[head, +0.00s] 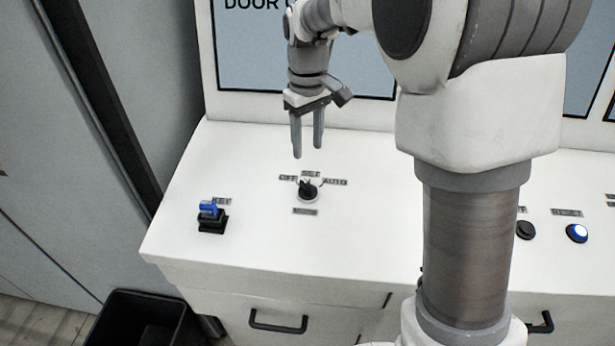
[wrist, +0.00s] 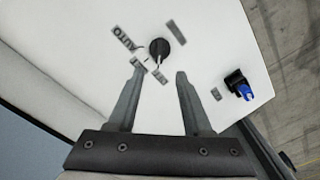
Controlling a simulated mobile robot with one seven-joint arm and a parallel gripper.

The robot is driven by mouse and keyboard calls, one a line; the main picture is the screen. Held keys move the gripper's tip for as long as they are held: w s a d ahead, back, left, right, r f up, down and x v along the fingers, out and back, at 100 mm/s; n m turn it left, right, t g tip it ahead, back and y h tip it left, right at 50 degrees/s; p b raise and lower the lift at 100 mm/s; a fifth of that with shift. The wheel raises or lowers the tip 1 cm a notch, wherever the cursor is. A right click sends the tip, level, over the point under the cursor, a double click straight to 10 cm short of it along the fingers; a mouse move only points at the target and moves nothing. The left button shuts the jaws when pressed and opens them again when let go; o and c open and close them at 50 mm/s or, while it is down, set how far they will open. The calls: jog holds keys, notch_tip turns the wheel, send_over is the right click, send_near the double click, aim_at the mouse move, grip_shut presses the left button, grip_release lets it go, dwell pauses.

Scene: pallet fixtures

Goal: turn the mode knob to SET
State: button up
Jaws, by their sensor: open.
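The mode knob (head: 308,190) is a small black knob on a pale round base on the white console top. The labels OFF, SET and AUTO (head: 335,182) sit around its far side. My gripper (head: 307,153) hangs above and slightly behind the knob, fingers pointing down, open and empty. In the wrist view the knob (wrist: 159,47) shows beyond the fingertips, between the two fingers of my gripper (wrist: 158,70) and apart from them.
A blue key-like switch on a black base (head: 211,215) stands left of the knob. A black button (head: 526,230) and a lit blue button (head: 577,233) are at the right. A screen panel (head: 245,60) rises behind. A dark bin (head: 140,318) stands on the floor at the front left.

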aim_at(308, 184)
notch_tip(308, 184, down, 11)
jog(key=shift+p, duration=0.4)
grip_shut()
